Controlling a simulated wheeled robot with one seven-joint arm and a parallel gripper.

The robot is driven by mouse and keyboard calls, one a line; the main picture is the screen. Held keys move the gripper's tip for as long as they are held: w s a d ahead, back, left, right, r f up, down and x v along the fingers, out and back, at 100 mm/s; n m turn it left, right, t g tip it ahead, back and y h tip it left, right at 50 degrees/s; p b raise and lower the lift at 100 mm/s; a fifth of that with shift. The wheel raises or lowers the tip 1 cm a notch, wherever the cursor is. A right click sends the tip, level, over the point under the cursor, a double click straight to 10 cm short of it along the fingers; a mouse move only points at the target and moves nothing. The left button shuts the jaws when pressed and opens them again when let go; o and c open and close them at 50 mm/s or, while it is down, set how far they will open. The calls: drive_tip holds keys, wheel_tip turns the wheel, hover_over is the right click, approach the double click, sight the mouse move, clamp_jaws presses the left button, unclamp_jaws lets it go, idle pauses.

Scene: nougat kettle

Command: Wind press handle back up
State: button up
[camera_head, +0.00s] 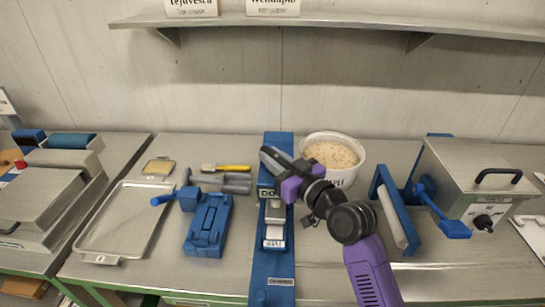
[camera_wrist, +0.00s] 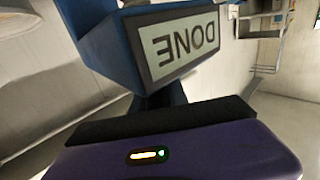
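A blue press-like device (camera_head: 208,228) lies on the bench left of centre, with a blue-gripped handle (camera_head: 163,198) sticking out to its left. I cannot tell for sure which is the press handle. My gripper (camera_head: 272,157) is over the far part of the long blue board in the middle, apart from both handles. Its fingers overlap, and whether they are open or shut is not clear. In the wrist view a blue block with a DONE label (camera_wrist: 181,46) is close in front; no handle shows there.
A white tub of pale mix (camera_head: 334,152) stands just behind my arm. A metal tray (camera_head: 122,222) and small tools (camera_head: 226,179) lie on the left. A blue-framed stand (camera_head: 396,212) and a steel box (camera_head: 470,180) are on the right. A shelf (camera_head: 330,20) crosses above.

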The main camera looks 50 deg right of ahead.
clamp_jaws()
